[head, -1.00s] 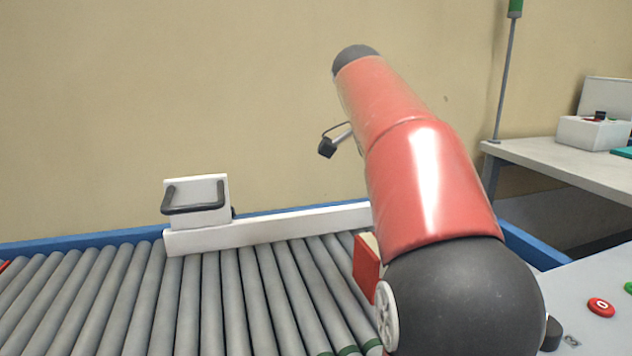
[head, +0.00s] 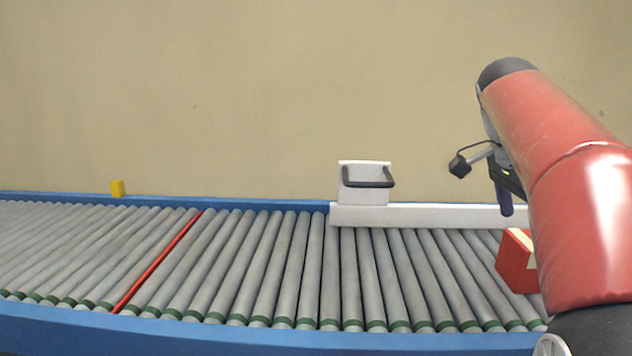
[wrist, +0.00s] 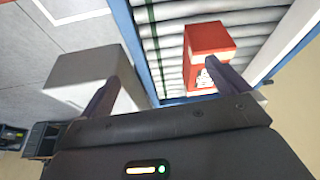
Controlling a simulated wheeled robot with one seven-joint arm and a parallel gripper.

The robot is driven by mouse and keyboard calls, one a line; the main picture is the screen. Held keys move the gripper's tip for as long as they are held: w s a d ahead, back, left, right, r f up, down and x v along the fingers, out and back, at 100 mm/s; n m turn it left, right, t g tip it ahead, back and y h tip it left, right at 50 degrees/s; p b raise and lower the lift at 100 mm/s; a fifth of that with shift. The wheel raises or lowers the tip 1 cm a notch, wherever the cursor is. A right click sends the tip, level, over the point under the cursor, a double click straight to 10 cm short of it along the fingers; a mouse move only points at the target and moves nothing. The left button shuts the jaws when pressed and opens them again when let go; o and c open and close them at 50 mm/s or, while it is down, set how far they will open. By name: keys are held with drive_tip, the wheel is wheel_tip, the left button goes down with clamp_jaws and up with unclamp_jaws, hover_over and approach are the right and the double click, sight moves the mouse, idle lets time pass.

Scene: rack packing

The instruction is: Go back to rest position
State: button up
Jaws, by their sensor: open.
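My gripper (wrist: 165,85) is open in the wrist view, with its two dark fingers apart and nothing between them. In the head view my gripper (head: 503,190) shows only in part, beside my red arm at the right, above the roller conveyor (head: 270,270). A red box with a white label band (head: 517,262) stands on the rollers, partly hidden by my arm. The red box also shows in the wrist view (wrist: 208,42), beyond the right finger, which overlaps its lower edge.
A white rail (head: 430,215) with a white handled unit (head: 365,185) runs along the conveyor's far side. A red line (head: 155,265) crosses the rollers. The left rollers are clear. A grey-white box (wrist: 85,75) is near the left finger.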

drive_tip(key=s+a+f+n+t+y, duration=0.2)
drive_tip(key=s+a+f+n+t, duration=0.1)
drive_tip(key=s+a+f+n, duration=0.5)
drive_tip(key=shift+a+f+n+t, duration=0.3)
drive_tip(key=shift+a+f+n, duration=0.5)
drive_tip(key=shift+a+n, duration=0.35)
drive_tip(key=s+a+f+n, duration=0.2)
drive_tip(key=f, duration=0.1)
drive_tip(key=s+a+f+n+t+y, duration=0.1)
drive_tip(key=s+a+f+n, duration=0.1)
drive_tip(key=s+f+n, duration=0.1)
drive_tip(key=s+a+f+n+t+y, duration=0.1)
drive_tip(key=s+a+f+n, duration=0.1)
drive_tip(key=f, duration=0.3)
drive_tip(key=shift+s+a+f, duration=0.2)
drive_tip(key=shift+s+a, duration=0.15)
